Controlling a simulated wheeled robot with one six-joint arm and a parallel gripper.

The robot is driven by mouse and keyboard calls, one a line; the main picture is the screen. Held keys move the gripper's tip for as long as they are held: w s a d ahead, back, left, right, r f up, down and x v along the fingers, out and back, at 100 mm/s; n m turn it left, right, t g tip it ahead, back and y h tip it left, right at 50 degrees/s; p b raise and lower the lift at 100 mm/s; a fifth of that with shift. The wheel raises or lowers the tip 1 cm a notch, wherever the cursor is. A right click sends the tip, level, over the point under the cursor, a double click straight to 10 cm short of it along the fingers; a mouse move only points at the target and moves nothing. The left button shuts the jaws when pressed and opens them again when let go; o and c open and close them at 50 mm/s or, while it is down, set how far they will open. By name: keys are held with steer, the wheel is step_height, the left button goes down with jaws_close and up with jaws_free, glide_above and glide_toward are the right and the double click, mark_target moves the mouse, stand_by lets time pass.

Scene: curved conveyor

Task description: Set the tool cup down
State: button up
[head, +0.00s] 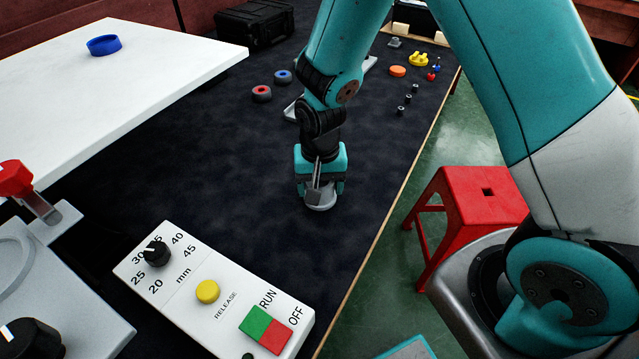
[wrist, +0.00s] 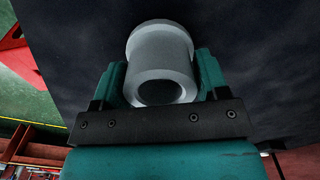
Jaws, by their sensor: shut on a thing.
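The tool cup (wrist: 160,65) is a pale grey, round, hollow piece with a wider flange at its far end. In the wrist view it sits between the two teal fingers of my gripper (wrist: 160,85), which is shut on it. In the head view my gripper (head: 320,190) points down over the dark mat (head: 230,190), and the cup's pale rim (head: 320,205) shows below the fingers. The cup is close to the mat. I cannot tell whether it touches it. Most of the cup is hidden by the gripper in the head view.
A control box (head: 215,290) with buttons and a dial stands at the front. A white table (head: 110,75) holds a blue ring (head: 104,45). Red (head: 261,93) and blue (head: 283,77) rings and an orange disc (head: 397,71) lie further back. A red stool (head: 465,205) stands right. Mat around the gripper is clear.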

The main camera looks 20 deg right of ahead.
steer(key=shift+f, duration=0.15)
steer(key=o, duration=1)
steer(key=shift+o, duration=0.2)
step_height(320, 180, up, 12)
steer(key=s+a+r+n+y, duration=0.2)
steer(key=s+r+n, duration=0.3)
steer(key=s+r, duration=0.2)
steer(key=s+a+r+n+y, duration=0.2)
steer(key=s+r+n, duration=0.4)
steer(key=s, duration=0.5)
steer(key=shift+s+a+r+p, duration=0.35)
steer(key=shift+s+a+p, duration=0.05)
